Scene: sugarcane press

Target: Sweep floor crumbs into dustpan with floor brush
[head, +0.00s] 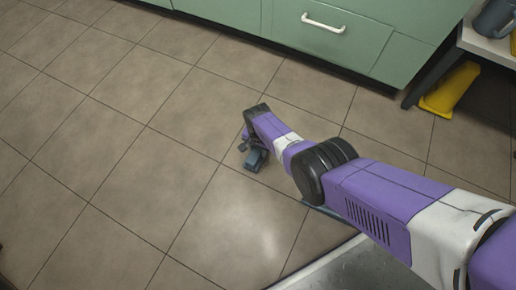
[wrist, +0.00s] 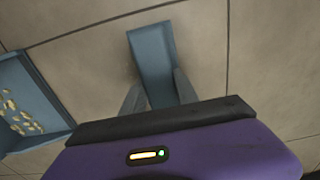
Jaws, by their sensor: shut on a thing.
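My gripper (wrist: 158,90) is shut on a blue-grey piece, which I take to be the floor brush (wrist: 152,52). It sticks out past both grey fingers, above the tiled floor; its bristles do not show. A blue dustpan (wrist: 40,92) lies at the left edge of the wrist view, partly cut off, with several yellow crumbs (wrist: 12,105) inside it. The dustpan is apart from the held piece. In the head view my gripper (head: 249,148) is low over the floor, with a small blue-grey part at its end. I cannot make out crumbs there.
Green cabinets (head: 350,32) run along the back. A shelf or table (head: 490,46) with a grey jug (head: 492,18) stands at the upper right, with a yellow object (head: 449,90) beneath it. The tiled floor (head: 110,140) to the left is clear.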

